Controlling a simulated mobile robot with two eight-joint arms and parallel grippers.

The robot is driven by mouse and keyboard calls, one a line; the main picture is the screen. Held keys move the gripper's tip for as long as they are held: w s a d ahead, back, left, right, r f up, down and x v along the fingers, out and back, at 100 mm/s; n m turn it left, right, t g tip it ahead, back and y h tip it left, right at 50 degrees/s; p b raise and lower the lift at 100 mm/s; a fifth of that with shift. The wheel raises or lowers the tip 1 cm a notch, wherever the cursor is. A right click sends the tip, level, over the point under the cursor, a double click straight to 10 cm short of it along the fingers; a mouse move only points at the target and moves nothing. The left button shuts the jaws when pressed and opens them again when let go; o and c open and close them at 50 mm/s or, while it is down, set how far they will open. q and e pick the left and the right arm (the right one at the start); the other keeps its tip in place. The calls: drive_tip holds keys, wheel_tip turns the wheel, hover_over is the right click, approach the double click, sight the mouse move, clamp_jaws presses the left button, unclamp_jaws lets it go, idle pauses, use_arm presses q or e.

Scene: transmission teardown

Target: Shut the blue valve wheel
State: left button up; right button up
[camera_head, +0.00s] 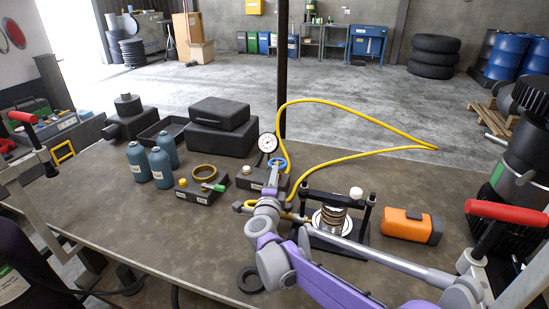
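The blue valve wheel (277,164) stands on a dark valve block (250,179) near the middle of the table, below a round white-faced gauge (268,142). My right arm reaches in from the lower right. My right gripper (272,178) is at the near side of the wheel, its tip close to or touching the rim. The fingers are small and overlap the wheel and block, so I cannot tell their opening or whether they hold the rim. The near part of the block is partly hidden by the arm. My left gripper is not in view.
A yellow hose (350,110) loops up behind the wheel and to the right. Left are a green-handled block (200,191), a brass ring (205,173) and teal bottles (161,168). Right are a spring press (333,218) and an orange case (405,225). The table's left front is clear.

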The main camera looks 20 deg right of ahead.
sight(279, 158)
drive_tip(key=p+x, duration=0.1)
drive_tip(key=x, duration=0.9)
clamp_jaws()
